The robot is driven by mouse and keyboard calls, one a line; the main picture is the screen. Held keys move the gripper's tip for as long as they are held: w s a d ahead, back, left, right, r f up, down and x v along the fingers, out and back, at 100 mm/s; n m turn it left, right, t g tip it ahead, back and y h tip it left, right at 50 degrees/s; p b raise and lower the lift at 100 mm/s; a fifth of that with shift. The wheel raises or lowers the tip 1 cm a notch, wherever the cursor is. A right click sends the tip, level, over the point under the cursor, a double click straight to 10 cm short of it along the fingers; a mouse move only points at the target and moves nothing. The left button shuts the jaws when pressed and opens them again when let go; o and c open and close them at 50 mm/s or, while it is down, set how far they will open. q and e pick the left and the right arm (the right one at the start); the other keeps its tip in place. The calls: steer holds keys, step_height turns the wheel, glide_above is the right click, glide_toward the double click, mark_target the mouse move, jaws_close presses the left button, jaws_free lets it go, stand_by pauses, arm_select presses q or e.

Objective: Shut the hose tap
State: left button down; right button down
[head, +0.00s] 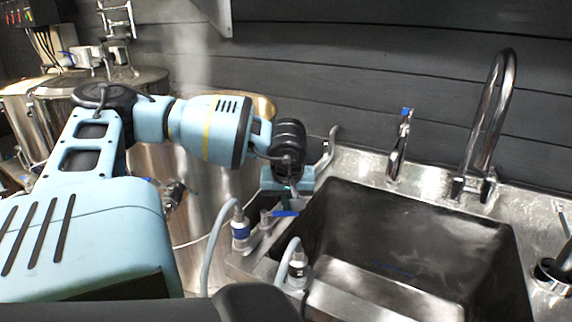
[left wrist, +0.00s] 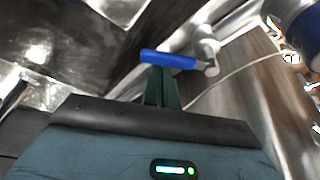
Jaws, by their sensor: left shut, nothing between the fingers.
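The hose tap (head: 266,219) stands at the left edge of the sink and has a blue lever (head: 285,213). In the left wrist view the blue lever (left wrist: 168,60) lies crosswise just beyond my fingertips, joined to the metal tap body (left wrist: 207,50) at its right. My left gripper (head: 289,196) points down at the lever; its dark green fingers (left wrist: 161,86) are closed together with nothing between them. The fingertips are at or very close to the lever; I cannot tell whether they touch it. My right gripper is not in view.
A grey hose (head: 215,245) with a blue-collared fitting (head: 240,228) is beside the tap. The steel sink (head: 400,245) is open at the right, with a tall curved faucet (head: 490,120) and a small blue-topped tap (head: 397,150) behind. A steel kettle (head: 150,160) stands left.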

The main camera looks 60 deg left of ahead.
arm_select(q)
steer(key=m+p, duration=0.1)
steer(key=d+m+p, duration=0.1)
steer(key=shift+s+d+r+m+t+h, duration=0.2)
steer(key=shift+s+m+t+h, duration=0.1)
steer(key=shift+m+t, duration=0.1)
steer(key=shift+s+d+f+m+h+p, duration=0.1)
steer(key=shift+s+d+m+h+p, duration=0.2)
steer(key=shift+m, duration=0.7)
steer(key=shift+s+d+f, duration=0.1)
steer(key=shift+d, duration=0.2)
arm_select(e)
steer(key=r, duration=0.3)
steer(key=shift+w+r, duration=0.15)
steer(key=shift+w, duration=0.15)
